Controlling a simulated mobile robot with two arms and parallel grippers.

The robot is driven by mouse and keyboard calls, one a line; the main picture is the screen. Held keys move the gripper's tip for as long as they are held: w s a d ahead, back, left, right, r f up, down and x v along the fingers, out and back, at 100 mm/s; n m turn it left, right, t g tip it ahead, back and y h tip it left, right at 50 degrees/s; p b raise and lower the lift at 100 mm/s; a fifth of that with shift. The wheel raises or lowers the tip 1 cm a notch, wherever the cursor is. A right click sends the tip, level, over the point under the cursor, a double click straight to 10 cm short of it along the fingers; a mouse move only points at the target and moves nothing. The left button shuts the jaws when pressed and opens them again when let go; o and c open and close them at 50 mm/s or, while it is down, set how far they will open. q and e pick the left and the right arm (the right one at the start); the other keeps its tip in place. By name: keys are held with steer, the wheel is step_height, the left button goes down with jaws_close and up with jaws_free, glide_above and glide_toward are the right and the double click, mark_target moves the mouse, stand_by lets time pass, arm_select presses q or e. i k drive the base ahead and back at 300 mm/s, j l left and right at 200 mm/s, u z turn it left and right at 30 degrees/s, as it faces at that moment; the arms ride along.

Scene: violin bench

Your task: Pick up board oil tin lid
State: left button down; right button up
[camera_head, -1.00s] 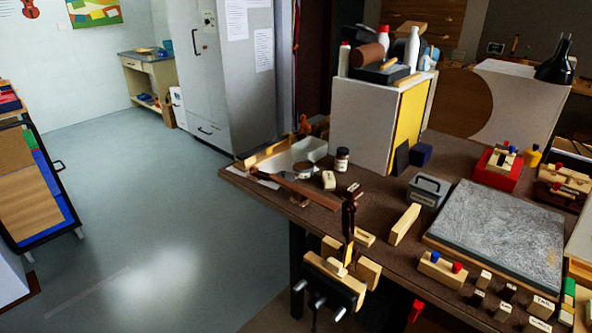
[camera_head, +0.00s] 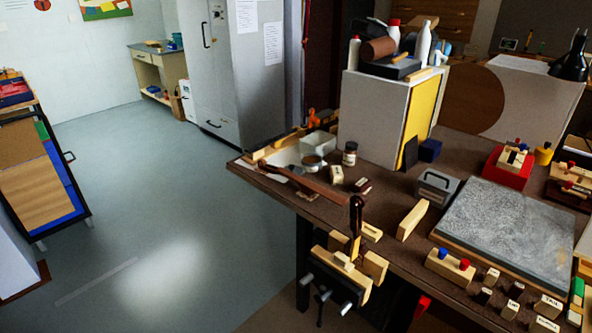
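A small round tin (camera_head: 312,161) stands near the far left end of the brown workbench (camera_head: 400,258). Its top looks dark inside a pale rim; at this size I cannot tell whether this is the lid or an open tin. A dark-capped jar (camera_head: 350,154) with a white label stands just to its right. Neither of my grippers is in view.
A clear box (camera_head: 319,144) stands behind the tin, and a violin neck (camera_head: 300,181) lies in front of it. A vise (camera_head: 338,275) is at the bench's front edge. A white cabinet (camera_head: 373,115) stands behind the jar. Open floor (camera_head: 170,230) lies left of the bench.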

mark_target(297, 170)
steer(key=z, duration=0.4)
steer(key=i+j+z, duration=0.2)
steer(key=z, duration=0.15)
steer(key=i+j+z, duration=0.1)
steer(key=j+z, duration=0.3)
steer(key=i+j+z, duration=0.1)
steer(key=j+z, duration=0.25)
